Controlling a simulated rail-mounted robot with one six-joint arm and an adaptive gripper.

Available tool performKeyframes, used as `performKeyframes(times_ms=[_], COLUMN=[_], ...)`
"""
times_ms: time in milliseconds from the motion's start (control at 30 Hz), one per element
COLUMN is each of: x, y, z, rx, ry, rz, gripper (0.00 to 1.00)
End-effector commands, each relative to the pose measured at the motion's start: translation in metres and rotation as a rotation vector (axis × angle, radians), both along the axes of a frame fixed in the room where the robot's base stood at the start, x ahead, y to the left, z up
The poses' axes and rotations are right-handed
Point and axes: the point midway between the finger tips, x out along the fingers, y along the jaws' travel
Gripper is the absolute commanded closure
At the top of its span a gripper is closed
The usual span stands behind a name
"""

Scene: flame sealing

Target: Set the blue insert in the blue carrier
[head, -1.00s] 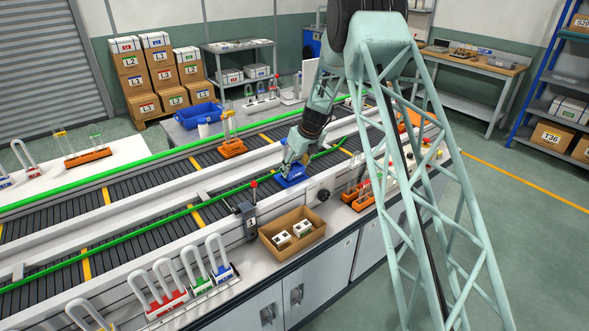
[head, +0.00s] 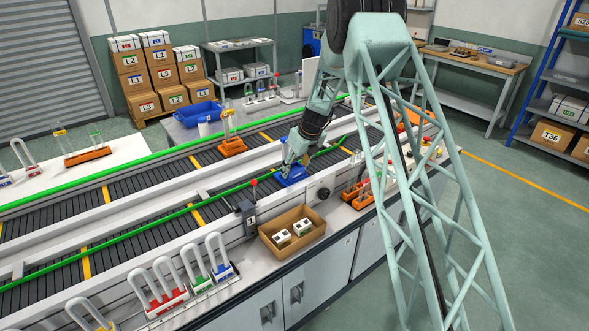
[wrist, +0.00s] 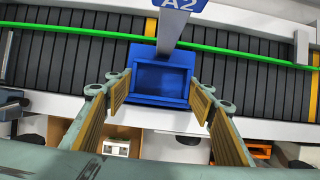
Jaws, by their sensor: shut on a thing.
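My gripper (wrist: 160,97) is over the conveyor, with its finger pads at the left and right sides of the blue insert (wrist: 162,82), an open-topped box with a sunken middle. It is shut on this insert. The blue carrier (wrist: 134,60) shows as a wider blue shape around and below the insert. I cannot tell whether the insert is seated or just above it. A grey post with a blue A2 plate (wrist: 176,4) rises at the far side. In the head view, my gripper (head: 291,168) partly hides the blue carrier (head: 293,180).
A cardboard box (head: 292,232) with small white blocks stands on the near ledge. An orange carrier (head: 232,147) sits on the far conveyor lane. Green rails (wrist: 225,50) run along the conveyor. Racks of U-shaped tubes (head: 165,303) stand at front left.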

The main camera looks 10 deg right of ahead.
Motion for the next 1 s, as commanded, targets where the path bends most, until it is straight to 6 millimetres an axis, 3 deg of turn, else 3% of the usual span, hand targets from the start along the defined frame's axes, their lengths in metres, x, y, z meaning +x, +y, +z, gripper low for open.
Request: performKeyframes(times_ms=[667, 700, 800, 867, 1000], x=[0.0001, 0.0001, 0.0002, 0.0002, 0.0001], y=[-0.0001, -0.0001, 0.0000, 0.0000, 0.0000], z=[-0.0033, -0.0033, -0.0034, -0.0034, -0.0035], rx=[0.001, 0.001, 0.001, 0.001, 0.001], ry=[-0.001, -0.001, -0.001, -0.001, -0.001], rz=[-0.001, -0.001, -0.001, -0.001, -0.001], gripper=[0.63, 0.50, 0.41, 0.35, 0.34])
